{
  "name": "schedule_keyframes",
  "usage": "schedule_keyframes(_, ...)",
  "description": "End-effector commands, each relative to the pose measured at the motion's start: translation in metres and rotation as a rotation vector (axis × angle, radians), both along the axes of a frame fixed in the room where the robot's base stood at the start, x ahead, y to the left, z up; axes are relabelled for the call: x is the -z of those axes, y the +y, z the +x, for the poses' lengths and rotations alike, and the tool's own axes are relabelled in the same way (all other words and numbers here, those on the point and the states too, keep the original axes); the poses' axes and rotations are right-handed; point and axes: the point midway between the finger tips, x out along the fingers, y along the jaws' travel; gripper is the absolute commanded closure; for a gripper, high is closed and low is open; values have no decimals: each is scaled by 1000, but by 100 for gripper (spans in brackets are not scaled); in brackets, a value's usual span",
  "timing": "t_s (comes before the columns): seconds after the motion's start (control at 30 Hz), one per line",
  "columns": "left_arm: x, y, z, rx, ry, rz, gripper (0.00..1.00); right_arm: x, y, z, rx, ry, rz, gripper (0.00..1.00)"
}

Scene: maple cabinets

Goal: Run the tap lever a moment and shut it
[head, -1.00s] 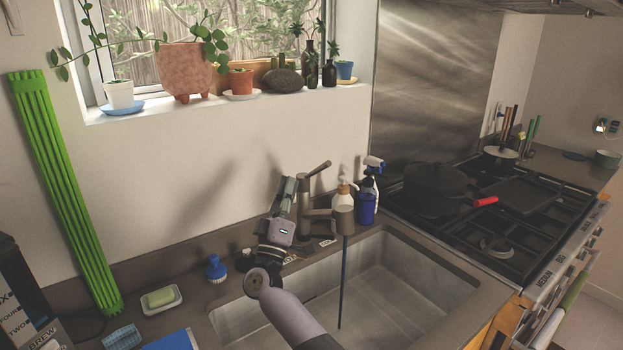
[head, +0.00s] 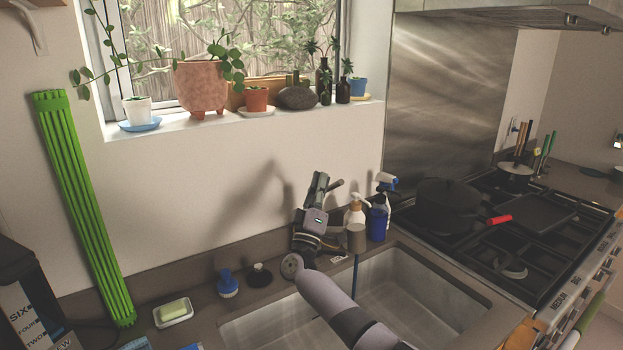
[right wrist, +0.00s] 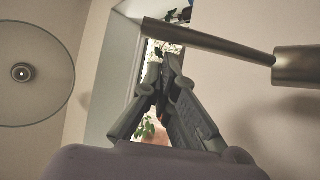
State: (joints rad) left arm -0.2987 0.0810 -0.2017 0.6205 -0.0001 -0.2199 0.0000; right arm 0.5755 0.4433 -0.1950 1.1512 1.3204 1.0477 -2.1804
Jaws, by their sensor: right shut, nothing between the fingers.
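The bronze tap's spout (head: 357,238) hangs over the sink (head: 455,290), and a thin dark-blue stream of water (head: 355,277) falls from it. The lever (head: 337,184) sticks up to the right, and most of the tap body is hidden behind my right gripper (head: 319,177). In the right wrist view the lever (right wrist: 210,42) crosses above my right gripper (right wrist: 167,58) as a slanting rod joined to the tap body (right wrist: 298,65). The right fingers are shut and empty, close to the lever; I cannot tell whether they touch it. My left gripper is out of view.
A soap bottle (head: 355,212) and a blue spray bottle (head: 378,217) stand right of the tap. A blue brush (head: 228,284) and a soap dish (head: 173,314) lie left. The windowsill (head: 270,122) holds potted plants. The stove (head: 530,240) is at right.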

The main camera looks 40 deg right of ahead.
Motion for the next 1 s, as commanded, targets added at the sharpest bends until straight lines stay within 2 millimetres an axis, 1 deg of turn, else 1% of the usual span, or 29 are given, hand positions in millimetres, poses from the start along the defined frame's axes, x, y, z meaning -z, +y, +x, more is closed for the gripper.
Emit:
schedule_keyframes(0.17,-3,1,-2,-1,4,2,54,6,-4,-5,-2,1,1,100)
schedule_keyframes(0.43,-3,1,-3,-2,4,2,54,7,-4,-5,-1,0,1,100)
schedule_keyframes(0.53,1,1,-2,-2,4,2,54,9,-4,-6,-1,-8,1,100)
schedule_keyframes(0.67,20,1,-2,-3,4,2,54,21,-4,-9,3,-59,-2,100)
schedule_keyframes(0.8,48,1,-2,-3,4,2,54,33,-3,-16,2,-151,-12,100)
schedule_keyframes(1.0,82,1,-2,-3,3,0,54,44,-2,-22,2,-266,-25,100)
